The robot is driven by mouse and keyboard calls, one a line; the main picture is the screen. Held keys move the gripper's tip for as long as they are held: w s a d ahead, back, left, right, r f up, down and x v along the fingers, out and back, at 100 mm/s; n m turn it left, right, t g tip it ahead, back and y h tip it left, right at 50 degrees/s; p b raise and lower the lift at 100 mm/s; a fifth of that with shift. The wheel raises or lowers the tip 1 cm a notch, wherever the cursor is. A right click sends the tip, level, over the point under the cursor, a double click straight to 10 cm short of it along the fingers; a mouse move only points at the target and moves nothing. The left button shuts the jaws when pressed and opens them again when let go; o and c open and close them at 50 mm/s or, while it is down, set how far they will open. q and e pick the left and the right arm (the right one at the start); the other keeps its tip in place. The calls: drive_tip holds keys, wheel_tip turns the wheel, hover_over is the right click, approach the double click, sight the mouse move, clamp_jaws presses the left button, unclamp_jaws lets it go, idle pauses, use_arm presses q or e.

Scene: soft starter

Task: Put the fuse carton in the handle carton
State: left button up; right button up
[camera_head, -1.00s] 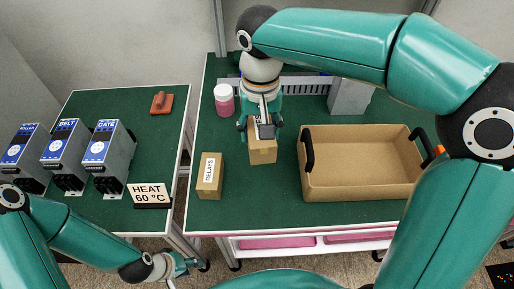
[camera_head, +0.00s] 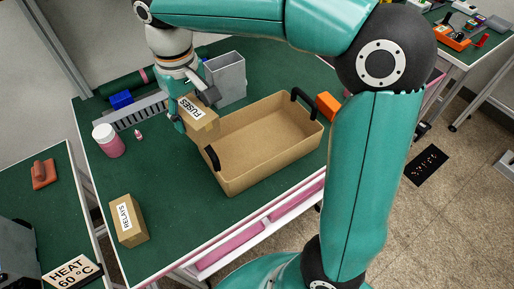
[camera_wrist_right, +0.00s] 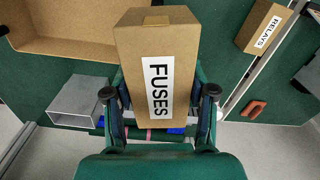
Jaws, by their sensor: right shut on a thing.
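The fuse carton, a brown box labelled FUSES (camera_head: 196,114), is in my right gripper (camera_head: 193,107), at the left end of the handle carton. The FUSES label also shows large in the right wrist view (camera_wrist_right: 158,85), with a finger on each side of the box. The handle carton (camera_head: 262,178) is an open brown box with a black handle at each end, and its inside looks empty. I cannot tell from the head view how high the fuse carton is above the table. My left gripper is out of view.
A carton labelled RELAYS (camera_head: 128,220) stands at the table's front left. A pink jar (camera_head: 108,140) with a white lid stands behind it. A grey open box (camera_head: 226,78) stands behind the handle carton. An orange block (camera_head: 328,106) lies right of it.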

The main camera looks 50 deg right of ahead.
drive_tip(key=s+d+m, duration=0.2)
drive_tip(key=d, duration=0.5)
wheel_tip(320, 180, down, 15)
drive_tip(key=shift+w+f, duration=0.1)
drive_tip(key=shift+f, duration=2.35)
drive_tip(key=shift+f+b, duration=0.15)
drive_tip(key=shift+b, duration=0.15)
drive_tip(key=o, duration=1)
